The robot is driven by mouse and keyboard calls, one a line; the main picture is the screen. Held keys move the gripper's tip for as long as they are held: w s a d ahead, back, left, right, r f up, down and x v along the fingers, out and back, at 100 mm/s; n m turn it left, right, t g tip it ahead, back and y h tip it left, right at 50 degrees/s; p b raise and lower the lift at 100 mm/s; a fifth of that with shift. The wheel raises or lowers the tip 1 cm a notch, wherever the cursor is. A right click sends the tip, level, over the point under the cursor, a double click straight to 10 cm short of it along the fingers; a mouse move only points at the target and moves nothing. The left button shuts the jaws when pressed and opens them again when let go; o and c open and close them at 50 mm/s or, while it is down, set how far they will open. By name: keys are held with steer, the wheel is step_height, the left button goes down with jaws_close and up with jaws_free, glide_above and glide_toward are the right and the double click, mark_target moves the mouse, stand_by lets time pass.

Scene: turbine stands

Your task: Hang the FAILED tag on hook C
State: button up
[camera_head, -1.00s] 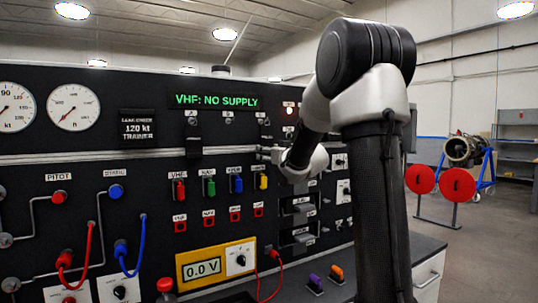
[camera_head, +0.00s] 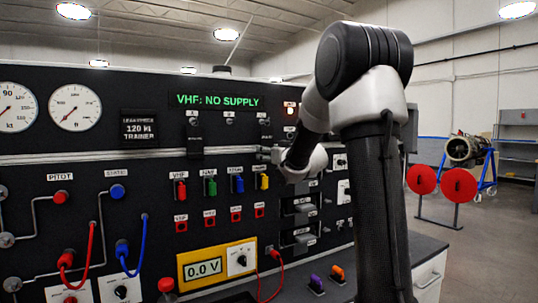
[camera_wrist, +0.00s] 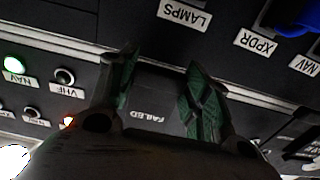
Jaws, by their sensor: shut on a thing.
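My gripper (camera_wrist: 160,85) is shut on the dark FAILED tag (camera_wrist: 148,118), whose white lettering shows between the two green-padded fingers in the wrist view. In the head view my gripper (camera_head: 268,154) is small and partly hidden by my arm, just below hook C (camera_head: 264,121) on the black panel. A dark shape hangs directly under the C label; I cannot tell whether it is the held tag or whether it touches the hook. Hook A (camera_head: 193,120) has a dark piece below it, and hook B (camera_head: 229,120) looks bare.
A silver rail crosses the panel at gripper height. Below it are colored switches (camera_head: 209,187), a yellow meter (camera_head: 203,268) and hoses. Red discs (camera_head: 459,185) stand on the open floor at right.

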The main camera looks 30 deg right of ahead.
steer(key=o, duration=1.5)
steer(key=shift+o, duration=0.3)
steer(key=shift+o, duration=0.6)
steer(key=s, duration=0.7)
steer(key=shift+d, duration=0.1)
